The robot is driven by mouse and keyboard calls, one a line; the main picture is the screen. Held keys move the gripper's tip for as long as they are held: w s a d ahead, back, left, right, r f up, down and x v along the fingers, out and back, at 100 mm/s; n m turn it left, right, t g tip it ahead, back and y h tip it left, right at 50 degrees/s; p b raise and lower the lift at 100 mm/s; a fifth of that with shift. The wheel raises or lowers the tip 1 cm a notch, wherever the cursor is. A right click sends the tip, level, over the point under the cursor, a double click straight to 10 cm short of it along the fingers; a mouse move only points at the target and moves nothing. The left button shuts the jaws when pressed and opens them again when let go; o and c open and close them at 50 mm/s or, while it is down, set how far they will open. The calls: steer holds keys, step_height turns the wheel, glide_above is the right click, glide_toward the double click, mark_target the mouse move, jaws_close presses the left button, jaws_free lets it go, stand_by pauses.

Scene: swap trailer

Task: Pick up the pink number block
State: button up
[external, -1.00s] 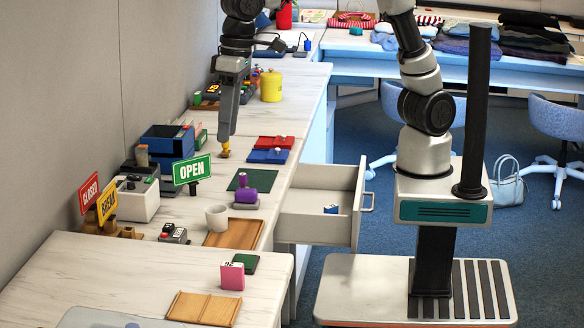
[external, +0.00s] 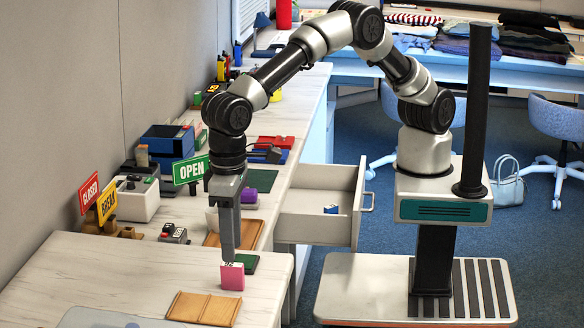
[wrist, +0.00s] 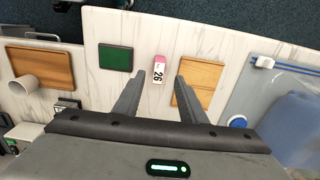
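The pink number block (external: 232,277) stands upright near the right edge of the near counter. In the wrist view the block (wrist: 159,69) shows a white face with the number 26. My gripper (external: 229,260) points down at the block's top in the external view, and its fingers overlap the block's upper edge there. In the wrist view my gripper (wrist: 155,82) is open, with one finger on each side of the block's line and clear gaps to both. I cannot tell how far above the block the fingertips are.
A green mat (wrist: 115,57) lies left of the block in the wrist view, and a wooden tray (wrist: 203,78) lies to its right. A white mug (wrist: 24,85) stands by another wooden board (wrist: 42,66). An open drawer (external: 312,229) juts out beyond.

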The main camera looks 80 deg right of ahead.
mark_target(232, 265)
step_height(232, 265, down, 7)
steer(key=shift+w+d+f+b, duration=0.1)
steer(key=shift+f+b, duration=0.1)
steer(key=shift+b, duration=0.2)
steer(key=shift+c, duration=0.5)
jaws_close()
